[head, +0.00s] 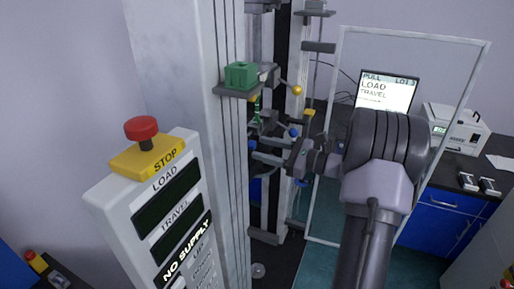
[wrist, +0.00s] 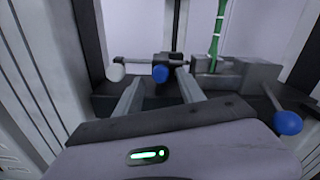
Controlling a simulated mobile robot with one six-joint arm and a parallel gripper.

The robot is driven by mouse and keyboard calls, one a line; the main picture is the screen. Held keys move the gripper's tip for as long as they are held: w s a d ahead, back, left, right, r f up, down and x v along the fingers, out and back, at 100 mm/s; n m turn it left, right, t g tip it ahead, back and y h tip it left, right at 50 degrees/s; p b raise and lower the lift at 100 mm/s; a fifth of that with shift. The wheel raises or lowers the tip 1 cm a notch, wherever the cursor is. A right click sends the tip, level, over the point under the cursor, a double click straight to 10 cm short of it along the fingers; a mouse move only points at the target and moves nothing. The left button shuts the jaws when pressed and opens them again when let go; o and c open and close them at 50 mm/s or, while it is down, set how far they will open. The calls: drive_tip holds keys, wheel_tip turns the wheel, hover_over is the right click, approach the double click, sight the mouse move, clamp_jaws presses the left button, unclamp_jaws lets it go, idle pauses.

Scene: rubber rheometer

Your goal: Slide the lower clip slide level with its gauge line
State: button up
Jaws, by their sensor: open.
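My gripper (head: 258,150) reaches left into the testing frame with its two fingers apart. In the wrist view, the open fingers (wrist: 160,84) lie either side of a blue knob (wrist: 160,74), which appears between their tips; contact cannot be told. The knob sits at a small dark block, apparently the lower clip slide (wrist: 163,60), on a horizontal rod. A green strip (wrist: 217,35) rises from the grey clip block at right. I cannot make out the gauge line.
Another blue knob (wrist: 288,122) sticks out at the right in the wrist view. A green block (head: 241,75) rests on a bracket above my gripper. The control panel (head: 165,215) with a red stop button (head: 141,128) stands left. A clear framed door (head: 337,85) stands open at right.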

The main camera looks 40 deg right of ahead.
drive_tip(key=shift+x, duration=1.4)
clamp_jaws()
idle(0.4)
